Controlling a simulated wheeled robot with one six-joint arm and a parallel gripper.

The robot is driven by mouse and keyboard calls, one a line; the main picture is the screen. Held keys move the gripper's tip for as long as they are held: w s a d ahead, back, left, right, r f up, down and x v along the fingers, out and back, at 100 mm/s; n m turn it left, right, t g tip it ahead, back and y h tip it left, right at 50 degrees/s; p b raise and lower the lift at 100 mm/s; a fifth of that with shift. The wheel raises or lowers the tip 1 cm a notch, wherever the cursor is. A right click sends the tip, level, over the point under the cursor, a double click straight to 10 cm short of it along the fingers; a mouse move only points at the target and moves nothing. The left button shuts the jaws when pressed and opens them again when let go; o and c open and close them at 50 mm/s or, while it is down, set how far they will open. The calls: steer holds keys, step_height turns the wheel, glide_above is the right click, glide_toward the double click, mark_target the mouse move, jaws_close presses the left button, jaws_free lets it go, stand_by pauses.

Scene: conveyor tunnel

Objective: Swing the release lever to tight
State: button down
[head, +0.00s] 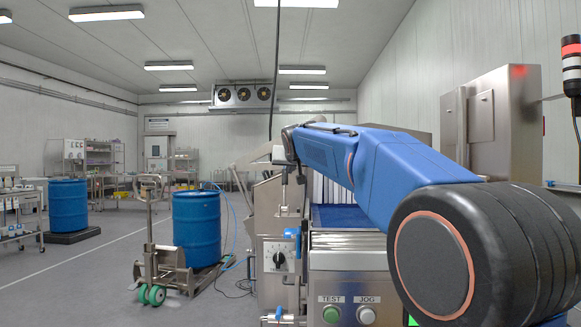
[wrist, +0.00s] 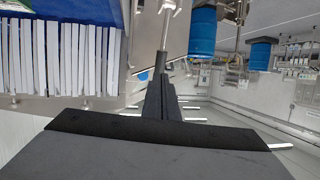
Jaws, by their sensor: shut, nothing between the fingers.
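The release lever appears to be the thin upright metal rod (head: 284,188) above a small bracket on the steel machine, left of the conveyor bed in the head view. In the wrist view it shows as a pale rod (wrist: 166,28) at the top middle, with a bracket at its far end. My gripper (wrist: 162,88) is shut and empty, its dark fingers lined up with the near end of the rod. I cannot tell whether they touch it. In the head view my blue arm reaches in from the right, and the fingers are too small to make out. No tight mark is readable.
A black dial (head: 279,257) and a blue handle (head: 292,234) are on the machine front below the rod. TEST and JOG buttons (head: 349,314) are to their right. White upright packs (wrist: 75,60) stand close on the left. A blue drum (head: 196,230) stands left on the floor.

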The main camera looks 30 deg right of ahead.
mark_target(286, 176)
steer(key=x, duration=0.7)
steer(key=shift+w+d+f, duration=0.1)
steer(key=shift+w, duration=0.1)
steer(key=shift+w+d+f, duration=0.2)
steer(key=shift+w+d, duration=0.5)
steer(key=shift+w, duration=0.3)
steer(key=shift+w+d+f, duration=0.2)
steer(key=shift+w+d, duration=0.5)
steer(key=shift+w, duration=0.3)
steer(key=shift+s, duration=0.1)
steer(key=s+a+r, duration=0.3)
steer(key=s+r, duration=0.6)
steer(key=s, duration=0.1)
steer(key=shift+a, duration=0.35)
steer(key=shift+s, duration=0.1)
